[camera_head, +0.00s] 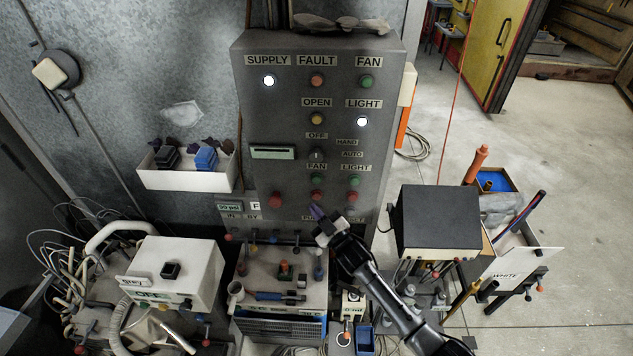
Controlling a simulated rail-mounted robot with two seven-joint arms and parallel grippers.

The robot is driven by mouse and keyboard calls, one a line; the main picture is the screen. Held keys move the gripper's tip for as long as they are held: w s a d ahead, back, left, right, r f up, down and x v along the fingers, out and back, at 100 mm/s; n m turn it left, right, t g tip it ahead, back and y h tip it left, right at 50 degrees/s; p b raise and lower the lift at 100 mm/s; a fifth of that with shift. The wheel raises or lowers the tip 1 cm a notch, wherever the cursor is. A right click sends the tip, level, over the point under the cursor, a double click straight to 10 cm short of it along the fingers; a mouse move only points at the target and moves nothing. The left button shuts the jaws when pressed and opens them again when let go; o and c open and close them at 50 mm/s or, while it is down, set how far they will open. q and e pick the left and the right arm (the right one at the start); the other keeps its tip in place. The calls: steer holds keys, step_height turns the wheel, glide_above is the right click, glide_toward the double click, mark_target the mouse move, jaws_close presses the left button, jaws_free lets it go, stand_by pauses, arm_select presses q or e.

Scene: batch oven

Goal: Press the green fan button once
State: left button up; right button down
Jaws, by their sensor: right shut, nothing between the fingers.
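The grey control panel (245,120) stands upright in the middle of the head view. The green fan button (316,180) sits under the lower FAN label, with a red button (316,195) just below it. My right gripper (317,212) comes up from the lower right and is shut and empty. I cannot tell how far the tips are from the panel face. My left gripper is not in view.
A green light button (353,181) is right of the fan button, and a green FAN lamp (366,81) is at the panel's top right. A red round button (276,198) is at lower left. Cluttered equipment, including a dark-topped box (436,217), stands below and right.

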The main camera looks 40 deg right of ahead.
mark_target(317, 179)
steer(key=w+d+b, duration=0.5)
steer(key=w, duration=0.1)
steer(key=shift+w+d, duration=0.15)
steer(key=shift+d, duration=0.2)
stand_by(0.9)
stand_by(0.6)
stand_by(0.6)
steer(key=shift+w+d, duration=0.15)
steer(key=shift+w+d+b, duration=0.15)
steer(key=shift+w+b, duration=0.05)
steer(key=shift+b, duration=0.1)
